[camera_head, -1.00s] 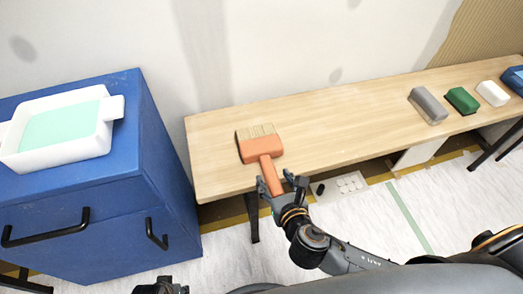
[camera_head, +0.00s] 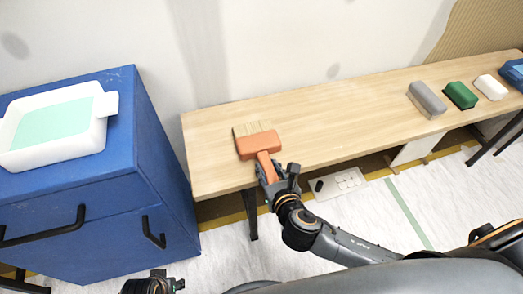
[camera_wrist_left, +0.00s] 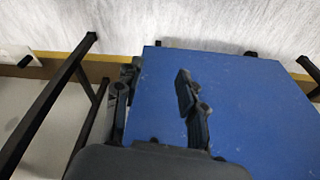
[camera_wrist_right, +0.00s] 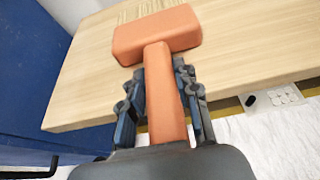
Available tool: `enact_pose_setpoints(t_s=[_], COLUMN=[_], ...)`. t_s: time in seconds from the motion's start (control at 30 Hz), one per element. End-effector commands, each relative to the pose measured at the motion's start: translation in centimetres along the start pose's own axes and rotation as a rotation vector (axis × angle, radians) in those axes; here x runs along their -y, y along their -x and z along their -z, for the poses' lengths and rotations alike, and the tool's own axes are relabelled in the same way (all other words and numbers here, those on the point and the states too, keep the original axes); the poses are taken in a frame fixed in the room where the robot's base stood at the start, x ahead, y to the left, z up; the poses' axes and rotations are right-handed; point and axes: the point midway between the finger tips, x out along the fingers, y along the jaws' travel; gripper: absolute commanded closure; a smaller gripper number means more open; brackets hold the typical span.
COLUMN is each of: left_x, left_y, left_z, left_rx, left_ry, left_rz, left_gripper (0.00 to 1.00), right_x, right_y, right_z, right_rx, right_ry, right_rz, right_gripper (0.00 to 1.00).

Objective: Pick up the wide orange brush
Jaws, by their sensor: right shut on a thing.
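The wide orange brush (camera_head: 259,145) lies on the wooden table near its left front corner, pale bristles toward the wall and handle over the front edge. My right gripper (camera_head: 273,175) is shut on its handle. In the right wrist view the brush's handle (camera_wrist_right: 163,90) runs between the two fingers of my right gripper (camera_wrist_right: 158,95), and its head is beyond them over the table top. My left gripper (camera_wrist_left: 157,97) is empty, its fingers apart, in front of the blue cabinet in the left wrist view. Only its top shows at the bottom of the head view.
The wooden table (camera_head: 330,120) runs along the wall. A grey block (camera_head: 427,99), a green block (camera_head: 461,95) and a white block (camera_head: 491,87) stand toward its right end. The blue cabinet (camera_head: 165,165) at left bears a white tray (camera_head: 60,153) with pale green inside.

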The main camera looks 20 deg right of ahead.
Motion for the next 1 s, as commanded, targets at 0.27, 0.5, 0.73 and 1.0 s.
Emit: enact_pose_setpoints(t_s=[0.27,0.5,0.73,1.0], left_x=[0.0,-0.2,-0.4,-0.6], left_y=[-0.2,-3.7,-7.3,-9.6], left_z=[0.0,-2.3,-5.8,-8.8], left_rx=[-0.006,0.028,0.056,0.073], left_ry=[0.0,-0.003,-0.009,-0.014], left_rz=[0.0,-0.003,-0.007,-0.009], left_gripper=[0.6,0.6,0.6,0.6], right_x=[0.0,0.0,0.0,0.0], right_y=[0.2,1.3,2.6,3.6], right_z=[-0.7,-3.2,-6.6,-8.9], right_rx=[0.002,0.004,0.004,0.004], right_ry=[0.0,-0.001,0.0,0.0], right_rz=[0.0,-0.001,-0.001,0.0], right_gripper=[1.0,1.0,1.0,1.0])
